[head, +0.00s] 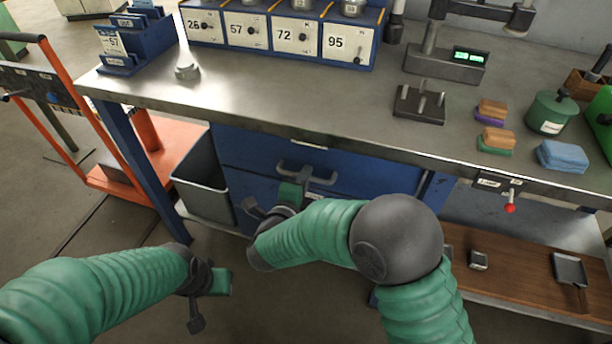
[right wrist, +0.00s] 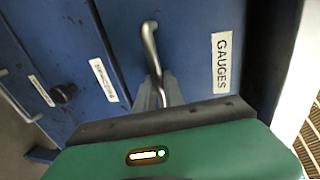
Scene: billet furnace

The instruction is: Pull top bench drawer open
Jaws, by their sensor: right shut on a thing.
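The top bench drawer (head: 345,170) is a blue front under the steel worktop, with a grey bar handle (head: 318,179). In the right wrist view its front carries a white "GAUGES" label (right wrist: 221,62), and the metal handle (right wrist: 150,42) runs down between my fingers. My right gripper (head: 288,196) is shut on this handle; its fingers also show in the right wrist view (right wrist: 156,93). The arm hides part of the lower drawer fronts. I cannot tell whether the drawer stands out from the bench. My left gripper (head: 215,285) is low at the left, away from the bench; its jaws are unclear.
Lower drawers with labels (right wrist: 103,80) and a dark knob (right wrist: 64,93) sit beside the held one. A grey bin (head: 203,185) and an orange trolley (head: 125,175) stand left. A red-tipped lever (head: 510,207) hangs under the worktop (head: 300,105) at right. Floor in front is free.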

